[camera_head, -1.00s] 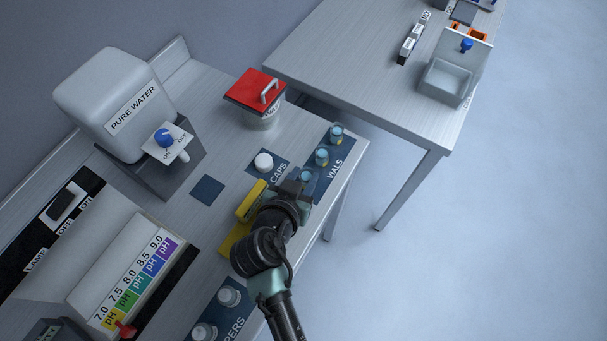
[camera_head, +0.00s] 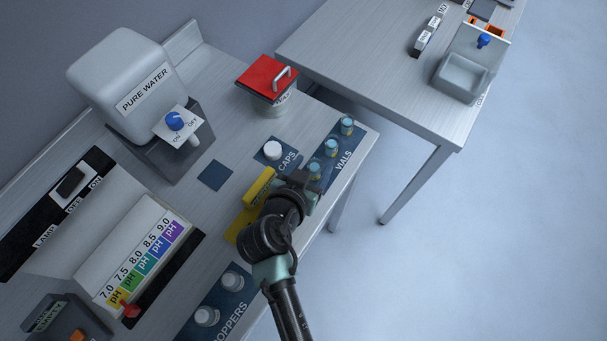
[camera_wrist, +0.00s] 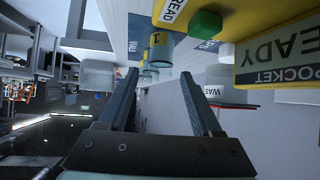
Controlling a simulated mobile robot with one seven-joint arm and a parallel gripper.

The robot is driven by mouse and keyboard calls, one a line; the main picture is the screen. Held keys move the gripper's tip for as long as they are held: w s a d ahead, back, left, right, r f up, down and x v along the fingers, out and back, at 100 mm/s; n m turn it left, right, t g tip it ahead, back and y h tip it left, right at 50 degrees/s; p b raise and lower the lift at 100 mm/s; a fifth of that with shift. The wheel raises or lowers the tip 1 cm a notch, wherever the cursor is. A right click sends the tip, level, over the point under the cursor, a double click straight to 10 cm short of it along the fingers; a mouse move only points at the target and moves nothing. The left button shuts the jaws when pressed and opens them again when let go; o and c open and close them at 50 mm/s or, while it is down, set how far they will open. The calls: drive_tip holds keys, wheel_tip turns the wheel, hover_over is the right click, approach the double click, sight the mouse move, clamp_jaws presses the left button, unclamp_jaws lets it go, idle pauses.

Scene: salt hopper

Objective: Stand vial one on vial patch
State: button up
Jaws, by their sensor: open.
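Vial one (camera_wrist: 158,50), a small clear vial with pale blue in it and a yellow "1" label, shows ahead of my open fingers in the wrist view. My gripper (camera_wrist: 160,88) is open with nothing between its fingertips. In the head view my gripper (camera_head: 303,180) is beside the nearest vial (camera_head: 314,168), partly hiding it. Two more vials (camera_head: 331,147) (camera_head: 346,126) stand in a row on the dark blue VIALS mat (camera_head: 352,143). A bare dark blue square patch (camera_head: 215,176) lies on the bench below the pure water tank; it has no readable label.
A yellow device (camera_head: 257,188) lies close beside my gripper; its "READY" face (camera_wrist: 278,50) shows in the wrist view. A white cap (camera_head: 272,149), a red-lidded waste container (camera_head: 267,78) and the pure water tank (camera_head: 120,88) stand nearby. Droppers (camera_head: 233,281) are at the front.

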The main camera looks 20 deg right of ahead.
drive_tip(key=b+v, duration=0.2)
drive_tip(key=v, duration=1)
drive_tip(key=w+a+r+n+t+y, duration=0.2)
drive_tip(key=w+r+t, duration=0.4)
drive_tip(key=r, duration=0.7)
drive_tip(key=w+a+r+n+t+y, duration=0.1)
drive_tip(key=w+a+r+t+y, duration=0.15)
drive_tip(key=w+r, duration=0.8)
drive_tip(key=s+r+n+t+y, duration=0.1)
drive_tip(key=s+r+t, duration=0.2)
drive_tip(key=r, duration=0.7)
drive_tip(key=s+r+n+t+y, duration=0.1)
drive_tip(key=s+r+t, duration=0.3)
drive_tip(key=r, duration=0.7)
drive_tip(key=s+r+n+t+y, duration=0.1)
drive_tip(key=s+r+n+t, duration=0.2)
drive_tip(key=r, duration=0.8)
drive_tip(key=shift+s+a+p, duration=0.25)
drive_tip(key=shift+s+p, duration=0.05)
drive_tip(key=shift+s, duration=0.9)
drive_tip(key=shift+t, duration=0.25)
